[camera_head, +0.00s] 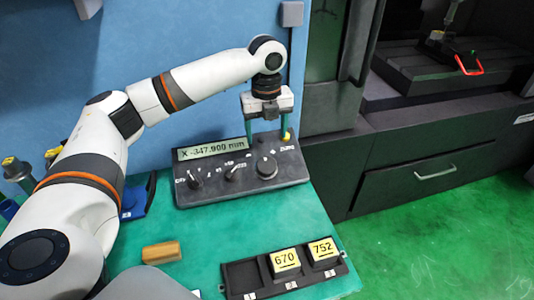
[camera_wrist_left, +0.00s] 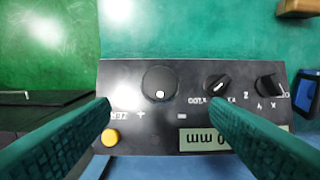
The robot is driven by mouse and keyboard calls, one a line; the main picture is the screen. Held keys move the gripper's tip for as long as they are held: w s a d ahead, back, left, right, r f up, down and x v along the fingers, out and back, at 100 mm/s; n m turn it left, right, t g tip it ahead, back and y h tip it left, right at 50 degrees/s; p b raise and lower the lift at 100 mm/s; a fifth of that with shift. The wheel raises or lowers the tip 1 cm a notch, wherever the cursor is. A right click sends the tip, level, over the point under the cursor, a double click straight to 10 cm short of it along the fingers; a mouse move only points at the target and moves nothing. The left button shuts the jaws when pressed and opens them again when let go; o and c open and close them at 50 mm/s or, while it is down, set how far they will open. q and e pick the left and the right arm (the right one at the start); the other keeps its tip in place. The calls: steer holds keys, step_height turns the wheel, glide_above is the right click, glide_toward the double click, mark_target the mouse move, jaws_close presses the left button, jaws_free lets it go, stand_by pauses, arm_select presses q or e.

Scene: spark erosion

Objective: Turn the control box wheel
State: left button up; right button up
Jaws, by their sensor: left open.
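The dark control box (camera_head: 215,184) sits on the green table, its display (camera_head: 211,149) reading about "X -347.900 mm". Its round black wheel (camera_head: 267,168) is at the right of the panel; it also shows in the left wrist view (camera_wrist_left: 160,82), with a light dot near its rim. My left gripper (camera_head: 267,140) is open and empty, pointing down above the box. In the left wrist view its teal fingers (camera_wrist_left: 160,105) are spread wide to either side of the wheel, with no contact visible. My right gripper is not in view.
Two smaller knobs (camera_wrist_left: 217,86) (camera_wrist_left: 268,84) sit beside the wheel, and a yellow button (camera_wrist_left: 110,138) is near one finger. A black tray (camera_head: 240,277) with yellow-labelled blocks and a wooden block (camera_head: 161,252) lie in front. A blue wall stands behind.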

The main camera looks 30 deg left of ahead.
mark_target(266, 164)
arm_select(q)
step_height(266, 164, down, 10)
steer(key=shift+f+p, duration=0.1)
steer(key=shift+p, duration=0.45)
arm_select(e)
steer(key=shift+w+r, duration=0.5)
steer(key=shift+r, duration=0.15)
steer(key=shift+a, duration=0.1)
